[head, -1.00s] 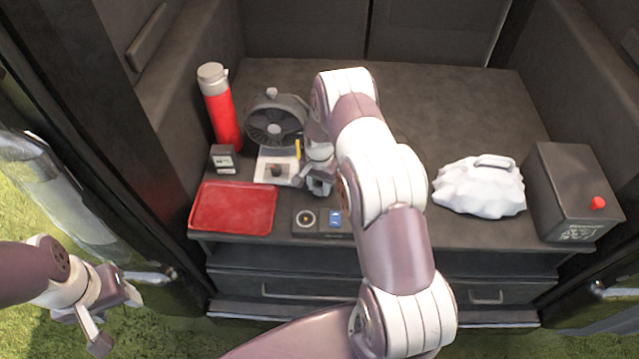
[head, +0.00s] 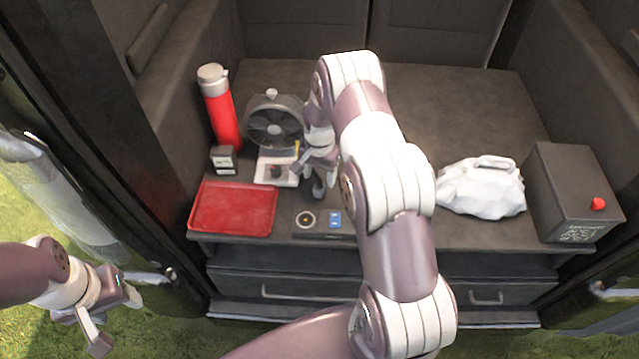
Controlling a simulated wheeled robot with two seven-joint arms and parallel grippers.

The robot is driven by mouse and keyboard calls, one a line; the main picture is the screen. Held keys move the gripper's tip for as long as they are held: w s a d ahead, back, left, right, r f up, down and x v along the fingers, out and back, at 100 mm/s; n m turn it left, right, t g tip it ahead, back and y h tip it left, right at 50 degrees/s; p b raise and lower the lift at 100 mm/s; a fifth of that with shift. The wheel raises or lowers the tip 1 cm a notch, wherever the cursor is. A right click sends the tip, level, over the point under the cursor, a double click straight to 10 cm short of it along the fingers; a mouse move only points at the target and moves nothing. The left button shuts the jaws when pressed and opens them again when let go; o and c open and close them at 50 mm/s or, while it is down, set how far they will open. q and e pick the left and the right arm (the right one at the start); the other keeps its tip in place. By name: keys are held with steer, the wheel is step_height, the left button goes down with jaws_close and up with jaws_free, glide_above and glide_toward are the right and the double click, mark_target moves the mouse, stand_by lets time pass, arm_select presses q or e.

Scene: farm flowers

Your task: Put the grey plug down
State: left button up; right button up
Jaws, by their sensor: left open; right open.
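A small dark grey piece (head: 277,171), which looks like the grey plug, stands on a white plate (head: 263,177) in front of the fan; it is too small to be sure. My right gripper (head: 318,188) is open, just right of the white plate and apart from the grey piece. Its wrist and arm hide part of the counter behind it. My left gripper (head: 118,318) is open and empty, low at the left, outside the counter over the grass.
A red tray (head: 233,208), a dark panel with a round dial (head: 305,219), a red flask (head: 222,120), a fan (head: 274,122) and a small dark box (head: 223,158) crowd the left. A white bag (head: 480,188) and a dark box with a red button (head: 570,190) stand right. The back is clear.

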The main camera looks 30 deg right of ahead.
mark_target(319, 184)
steer(key=s+a+r+n, duration=0.1)
steer(key=s+a+r, duration=0.1)
steer(key=r, duration=0.4)
steer(key=s+a+r+n, duration=0.1)
steer(key=a+r+n, duration=0.1)
steer(key=r, duration=0.4)
steer(key=s+a+r+n, duration=0.3)
steer(key=s+a+n, duration=0.1)
steer(key=s, duration=0.4)
steer(key=s+a+r+n+t+p, duration=0.1)
steer(key=s+a+r+n, duration=0.3)
steer(key=s, duration=0.5)
steer(key=shift+r, duration=0.25)
